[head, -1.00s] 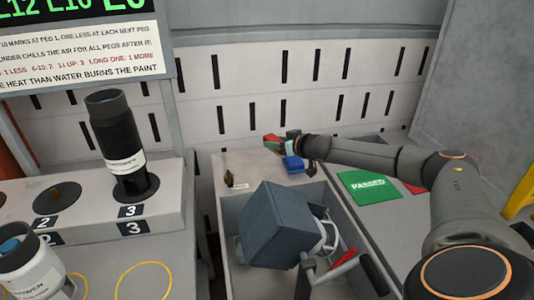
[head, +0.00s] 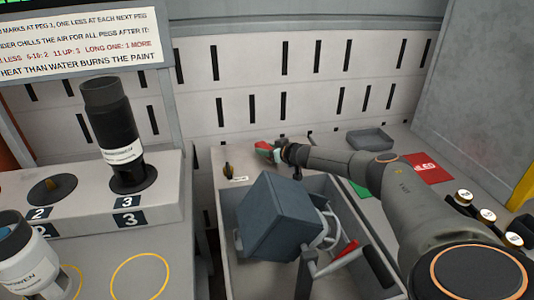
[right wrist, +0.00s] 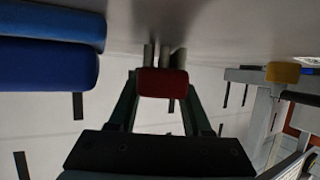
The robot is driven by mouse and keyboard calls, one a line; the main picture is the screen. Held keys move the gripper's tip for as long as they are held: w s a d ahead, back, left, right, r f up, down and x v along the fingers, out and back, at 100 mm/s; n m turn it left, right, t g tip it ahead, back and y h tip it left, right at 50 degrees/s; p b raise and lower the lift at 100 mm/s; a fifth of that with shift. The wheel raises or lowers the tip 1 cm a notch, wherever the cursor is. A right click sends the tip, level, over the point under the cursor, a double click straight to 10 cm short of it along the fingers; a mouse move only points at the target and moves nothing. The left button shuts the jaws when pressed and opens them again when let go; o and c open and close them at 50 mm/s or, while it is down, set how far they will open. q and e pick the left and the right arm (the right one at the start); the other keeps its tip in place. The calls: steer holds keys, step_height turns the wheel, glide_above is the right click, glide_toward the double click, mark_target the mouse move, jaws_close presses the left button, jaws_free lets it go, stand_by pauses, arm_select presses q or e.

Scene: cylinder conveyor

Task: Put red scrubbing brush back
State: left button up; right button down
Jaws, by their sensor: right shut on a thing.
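The red brush (right wrist: 162,83) shows as a red block between my right gripper's fingers in the right wrist view. In the head view only a small red part of it (head: 263,145) shows at the back ledge, near the slotted wall. My right gripper (head: 268,150) is shut on it; its dark green fingers (right wrist: 163,90) stand on either side of the red block. Whether the brush touches the ledge or wall is unclear. My left gripper is not in view.
Blue rounded things (right wrist: 45,62) are close on the left in the right wrist view. A dark tray (head: 369,140) stands right of my arm. A black cylinder (head: 112,120) stands on peg 3.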

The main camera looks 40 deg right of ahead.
steer(key=shift+f, duration=0.1)
steer(key=shift+f, duration=0.2)
steer(key=shift+c, duration=1.7)
jaws_free()
steer(key=shift+r, duration=0.1)
